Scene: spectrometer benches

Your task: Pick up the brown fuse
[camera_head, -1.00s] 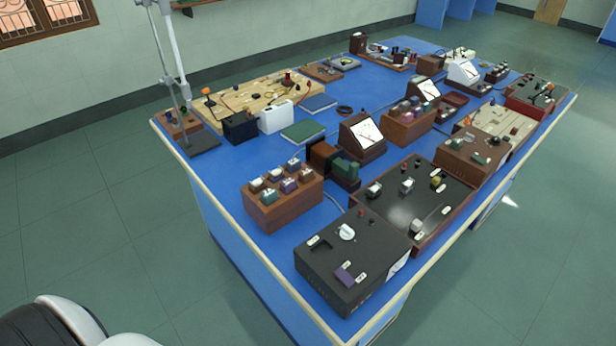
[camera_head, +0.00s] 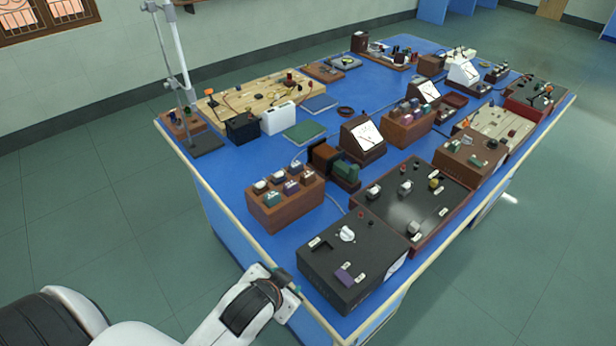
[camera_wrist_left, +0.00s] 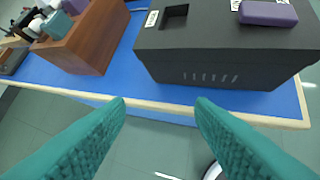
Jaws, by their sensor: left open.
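A wooden block (camera_head: 279,217) near the table's left edge holds several small fuses in two rows. A brownish fuse (camera_head: 306,179) appears at the right end of its front row; the colours of the back-row fuses are hard to tell. In the left wrist view the block (camera_wrist_left: 88,40) is at the upper left, with a teal fuse on it; no brown fuse is clear there. My left gripper (camera_head: 286,281) is beside the table's near left edge, short of the block and the black box. Its teal fingers (camera_wrist_left: 160,108) are apart, with nothing between them.
A black box (camera_head: 352,270) with a white knob, an empty slot and a purple fuse (camera_head: 343,276) stands at the near corner. A brown and green block pair (camera_head: 335,165) is behind the fuse block. A metal stand (camera_head: 184,105) rises at the far left.

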